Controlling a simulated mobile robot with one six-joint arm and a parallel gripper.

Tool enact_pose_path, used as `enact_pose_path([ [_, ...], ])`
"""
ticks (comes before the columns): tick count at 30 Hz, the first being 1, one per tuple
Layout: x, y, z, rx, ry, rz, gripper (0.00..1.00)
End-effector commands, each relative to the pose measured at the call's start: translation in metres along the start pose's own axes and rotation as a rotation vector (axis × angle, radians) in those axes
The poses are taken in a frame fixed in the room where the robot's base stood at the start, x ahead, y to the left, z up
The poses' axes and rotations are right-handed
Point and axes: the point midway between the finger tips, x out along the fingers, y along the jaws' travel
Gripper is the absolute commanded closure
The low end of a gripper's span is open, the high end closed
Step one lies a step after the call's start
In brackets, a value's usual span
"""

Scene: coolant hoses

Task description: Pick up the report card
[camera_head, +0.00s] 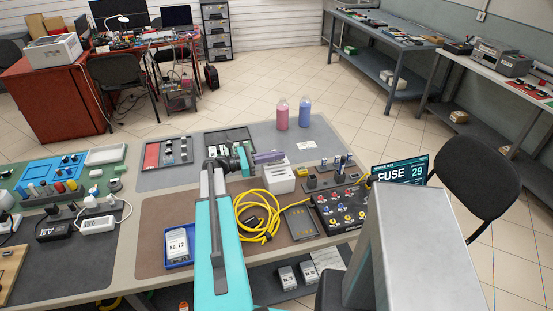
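No item is clearly marked as the report card. A white card-like piece printed "No. 72" (177,243) lies in a small blue tray (181,265) on the brown mat, left of my arm. A small white slip (306,145) lies on the grey mat at the back. A dark flat panel (299,222) lies right of the yellow cable. My teal arm reaches forward over the table. My gripper (244,160) is small and dark near the black tray, beside a purple bar (268,157); its fingers are not clear, nor whether it holds the bar.
A yellow cable (258,217) lies coiled right of my arm. Pink (282,114) and blue (305,112) bottles stand at the back. A screen reads "FUSE 29" (400,170). A chair (482,180) stands right.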

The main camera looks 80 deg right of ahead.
Motion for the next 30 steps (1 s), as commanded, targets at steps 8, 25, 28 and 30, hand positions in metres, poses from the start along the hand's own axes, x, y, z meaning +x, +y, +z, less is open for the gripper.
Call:
enact_pose_path([
  [8,0.000,-0.001,0.014,0.003,0.000,0.000,1.00],
  [25,-0.046,-0.049,0.038,0.001,0.001,0.002,1.00],
  [28,-0.059,-0.062,0.039,0.000,0.001,0.003,1.00],
  [30,-0.068,-0.071,0.041,0.000,0.000,0.002,1.00],
])
